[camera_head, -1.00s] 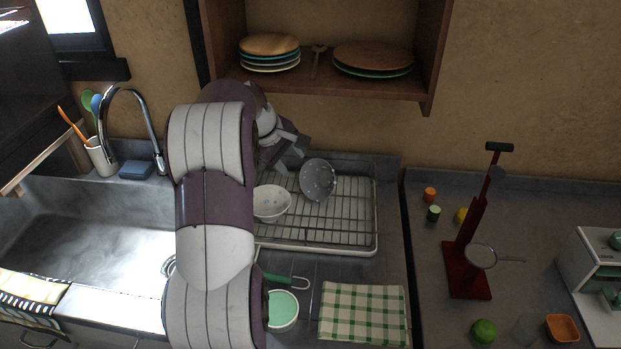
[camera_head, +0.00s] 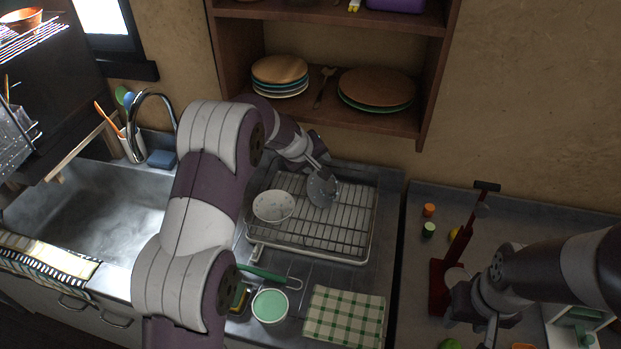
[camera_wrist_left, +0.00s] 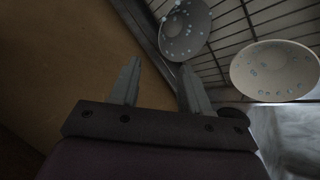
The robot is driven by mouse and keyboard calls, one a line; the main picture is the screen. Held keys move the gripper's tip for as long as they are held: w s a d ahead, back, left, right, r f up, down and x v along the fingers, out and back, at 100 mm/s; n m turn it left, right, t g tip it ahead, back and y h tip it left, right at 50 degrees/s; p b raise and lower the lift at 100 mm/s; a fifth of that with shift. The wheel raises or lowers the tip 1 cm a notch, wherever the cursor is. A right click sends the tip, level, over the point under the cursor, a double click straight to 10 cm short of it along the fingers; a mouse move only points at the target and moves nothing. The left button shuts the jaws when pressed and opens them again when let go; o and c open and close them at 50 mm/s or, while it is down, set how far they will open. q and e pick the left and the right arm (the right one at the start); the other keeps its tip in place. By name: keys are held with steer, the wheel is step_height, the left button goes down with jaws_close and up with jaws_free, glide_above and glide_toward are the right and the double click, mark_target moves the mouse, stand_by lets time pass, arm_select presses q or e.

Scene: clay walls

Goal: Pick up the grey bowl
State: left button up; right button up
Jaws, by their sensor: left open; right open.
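The grey bowl (camera_head: 322,189) leans tilted in the dish rack (camera_head: 352,257), speckled with light spots. It also shows at the top of the left wrist view (camera_wrist_left: 186,28). A white bowl (camera_head: 273,207) sits in the rack to its left and shows at the right of the left wrist view (camera_wrist_left: 275,70). My left gripper (camera_wrist_left: 158,84) is open and empty, just beside the grey bowl; one fingertip is close to the bowl's rim, and contact cannot be told. In the head view the left fingers (camera_head: 318,160) are at the bowl's upper edge. My right gripper (camera_head: 478,325) is open at the lower right.
A shelf with stacked plates (camera_head: 280,75) overhangs behind the rack. The sink and faucet (camera_head: 150,115) are on the left. A green-topped container (camera_head: 270,306) and checkered cloth (camera_head: 345,318) lie in front. A red stand (camera_head: 440,285) is near my right gripper.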

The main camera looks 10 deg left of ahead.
arm_select(q)
steer(key=p, duration=0.4)
glide_above(327, 187)
steer(key=s, duration=0.2)
steer(key=f, duration=0.9)
steer(key=shift+w+d+f, duration=0.2)
steer(key=shift+f, duration=0.2)
steer(key=shift+w+f, duration=0.1)
steer(key=shift+f, duration=0.1)
steer(key=shift+r, duration=0.1)
jaws_close()
